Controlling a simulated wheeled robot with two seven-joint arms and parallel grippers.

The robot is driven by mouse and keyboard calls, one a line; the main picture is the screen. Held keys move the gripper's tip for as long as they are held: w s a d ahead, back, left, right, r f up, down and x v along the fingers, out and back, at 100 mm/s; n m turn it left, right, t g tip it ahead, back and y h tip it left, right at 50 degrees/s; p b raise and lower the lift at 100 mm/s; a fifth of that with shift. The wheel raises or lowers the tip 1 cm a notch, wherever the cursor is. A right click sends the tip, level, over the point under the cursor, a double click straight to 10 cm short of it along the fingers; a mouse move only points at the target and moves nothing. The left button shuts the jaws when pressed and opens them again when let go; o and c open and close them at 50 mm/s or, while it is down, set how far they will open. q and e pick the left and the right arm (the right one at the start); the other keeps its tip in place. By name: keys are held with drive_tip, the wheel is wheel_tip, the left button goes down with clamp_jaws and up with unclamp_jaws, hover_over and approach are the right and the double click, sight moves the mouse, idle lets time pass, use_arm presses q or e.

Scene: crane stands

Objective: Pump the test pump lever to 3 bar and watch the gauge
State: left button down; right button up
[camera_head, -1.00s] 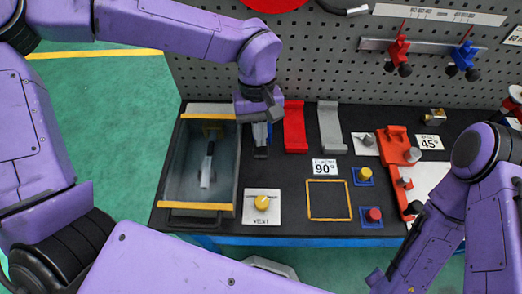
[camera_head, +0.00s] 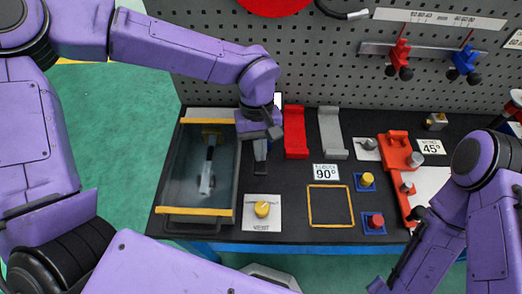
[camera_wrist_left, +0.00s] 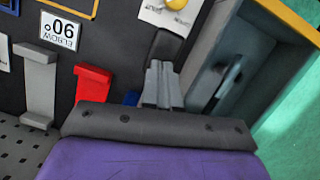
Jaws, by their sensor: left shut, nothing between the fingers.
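My left gripper (camera_head: 262,132) is over the bench, just right of the grey tank, at the far end of a dark grey lever-like bar (camera_head: 260,160). In the left wrist view its two grey fingers (camera_wrist_left: 162,85) are together, with nothing between them. The bar (camera_wrist_left: 168,48) lies just beyond the fingertips there; I cannot tell if they touch. A bit of blue (camera_wrist_left: 130,97) shows beside the fingers, mostly hidden. The yellow vent knob (camera_head: 262,208) is on a white plate at the bar's near end. No readable gauge face shows; a red disc (camera_head: 272,5) is cut off at the top.
The grey tank with yellow rims (camera_head: 190,212) holds a pale grey object (camera_head: 207,172). Red (camera_head: 295,133) and grey (camera_head: 331,135) brackets stand to the right. A perforated panel (camera_head: 210,60) rises behind. A yellow-outlined square (camera_head: 330,205) on the bench is empty.

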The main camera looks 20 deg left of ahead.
use_arm(q)
drive_tip(key=w+a+p+v, duration=0.1)
drive_tip(key=w+p+v, duration=0.1)
drive_tip(key=v, duration=1)
drive_tip(key=shift+w+f, duration=0.15)
drive_tip(key=shift+w, duration=0.1)
drive_tip(key=shift+a+f, duration=0.1)
idle(1.0)
